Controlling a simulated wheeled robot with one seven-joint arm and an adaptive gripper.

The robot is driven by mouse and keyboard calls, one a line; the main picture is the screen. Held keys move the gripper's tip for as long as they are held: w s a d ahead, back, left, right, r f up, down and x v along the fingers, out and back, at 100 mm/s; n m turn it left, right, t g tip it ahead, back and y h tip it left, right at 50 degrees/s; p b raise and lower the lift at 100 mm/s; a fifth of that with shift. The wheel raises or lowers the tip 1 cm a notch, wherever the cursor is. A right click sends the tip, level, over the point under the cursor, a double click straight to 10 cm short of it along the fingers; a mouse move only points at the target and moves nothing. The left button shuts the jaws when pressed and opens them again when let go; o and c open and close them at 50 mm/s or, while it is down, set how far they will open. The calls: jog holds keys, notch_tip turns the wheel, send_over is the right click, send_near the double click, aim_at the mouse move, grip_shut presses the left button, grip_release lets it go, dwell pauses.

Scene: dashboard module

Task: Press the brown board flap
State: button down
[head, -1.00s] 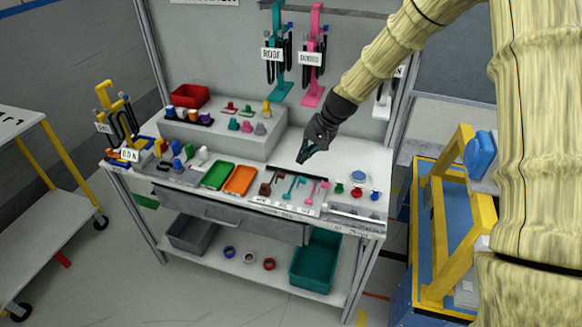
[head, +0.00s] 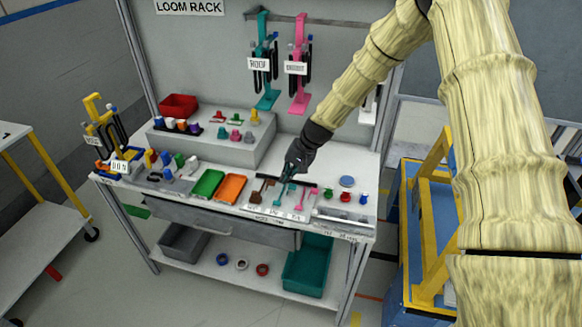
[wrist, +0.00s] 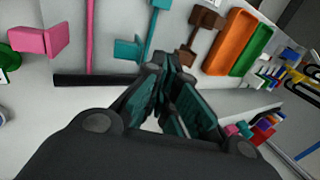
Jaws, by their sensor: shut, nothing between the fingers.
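The brown board flap (head: 257,193) stands on the white board on the workbench, left of a teal flap (head: 280,194) and a pink flap (head: 301,198). In the wrist view the brown flap (wrist: 205,20) is at the top, right of the teal flap (wrist: 128,48); the pink flap (wrist: 40,40) is at the far left. My gripper (head: 286,180) is shut and empty. It is low over the black bar at the back of the board, nearest the teal flap. In the wrist view my gripper (wrist: 165,65) points between the teal and brown flaps. Contact cannot be told.
An orange tray (head: 231,188) and a green tray (head: 208,183) lie left of the flaps. Green, red and blue pieces (head: 345,197) stand to the right. A grey raised block (head: 205,145) and a red bin (head: 179,105) are behind left.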

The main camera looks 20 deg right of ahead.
jog(key=shift+p+x, duration=0.3)
jog(key=shift+x, duration=1.1)
